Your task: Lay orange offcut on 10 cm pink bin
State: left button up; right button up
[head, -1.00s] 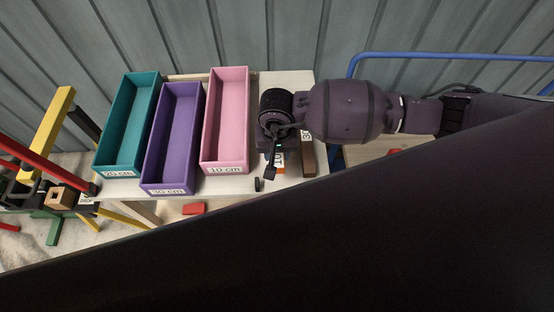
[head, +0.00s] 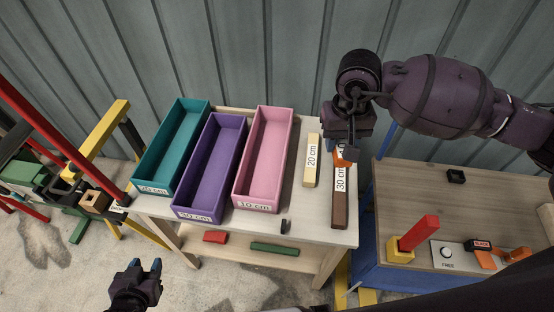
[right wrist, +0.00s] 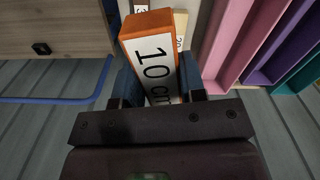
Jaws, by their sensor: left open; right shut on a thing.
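The orange offcut (right wrist: 150,25) has a white "10 cm" label and is held between the fingers of my right gripper (right wrist: 160,85). In the head view the offcut (head: 346,157) shows only in part below my right gripper (head: 345,140), which is above the table's right side. The 10 cm pink bin (head: 243,204) stands to the left of it, open and empty, as the rightmost of three bins. Its pink wall also shows in the right wrist view (right wrist: 222,50). My left gripper (head: 146,270) is open and empty, low at the left, in front of the table.
A purple 30 cm bin (head: 183,207) and a teal bin (head: 150,182) stand left of the pink bin. A yellow 20 cm offcut (head: 312,150) and a brown 30 cm offcut (head: 339,210) lie right of it. A wooden-topped blue workbench (head: 400,185) is at right.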

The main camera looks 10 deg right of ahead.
aim_at(267, 159)
jog(key=k+l+u, duration=0.1)
jog(key=u, duration=0.25)
jog(key=k+l+u, duration=0.1)
jog(key=u, duration=0.3)
jog(key=k+u, duration=0.1)
jog(key=u, duration=0.25)
